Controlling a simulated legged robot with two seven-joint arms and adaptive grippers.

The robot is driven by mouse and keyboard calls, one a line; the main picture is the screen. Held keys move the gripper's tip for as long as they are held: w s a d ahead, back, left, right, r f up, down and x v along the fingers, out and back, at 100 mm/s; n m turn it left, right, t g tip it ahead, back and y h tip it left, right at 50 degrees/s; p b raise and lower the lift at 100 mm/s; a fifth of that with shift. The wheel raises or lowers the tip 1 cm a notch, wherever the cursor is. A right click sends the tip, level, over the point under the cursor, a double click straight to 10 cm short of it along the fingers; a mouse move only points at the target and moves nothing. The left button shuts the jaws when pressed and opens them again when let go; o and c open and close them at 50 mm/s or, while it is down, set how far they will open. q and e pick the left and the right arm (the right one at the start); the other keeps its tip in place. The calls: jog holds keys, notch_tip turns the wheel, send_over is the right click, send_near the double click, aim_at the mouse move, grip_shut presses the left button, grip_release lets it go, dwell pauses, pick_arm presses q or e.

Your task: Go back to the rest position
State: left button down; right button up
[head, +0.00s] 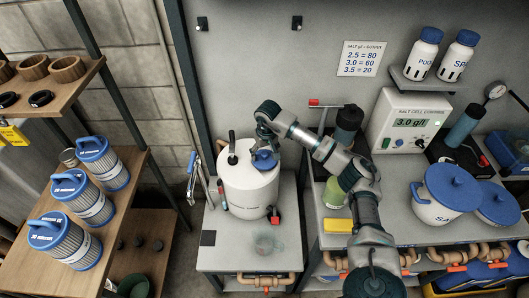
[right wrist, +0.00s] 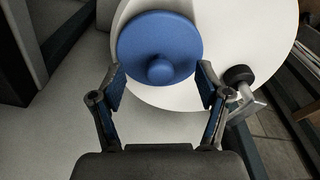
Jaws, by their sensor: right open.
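My right arm reaches in from the lower right in the head view. Its gripper (head: 265,150) is over the white tank (head: 245,190), close to the blue lid (head: 264,160) on the tank's top. In the right wrist view the gripper (right wrist: 163,90) is open, its two fingers spread to either side below the blue lid (right wrist: 158,35) with its round knob. Nothing is between the fingers' tips except the lid's near part in line of sight; whether they touch it I cannot tell. My left gripper is not in view.
A salt cell controller (head: 408,120) reading 3.0 g/l and a blue-lidded salt tub (head: 445,195) stand to the right. Shelves with several blue-ended filters (head: 85,200) are at left.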

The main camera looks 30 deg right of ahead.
jog(key=shift+r, duration=0.1)
jog(key=shift+r+p, duration=2.3)
jog(key=shift+r, duration=1.15)
grip_shut()
jog(key=shift+f, duration=0.3)
jog(key=shift+f+b, duration=1.45)
jog(key=shift+f, duration=0.85)
jog(key=shift+r, duration=0.15)
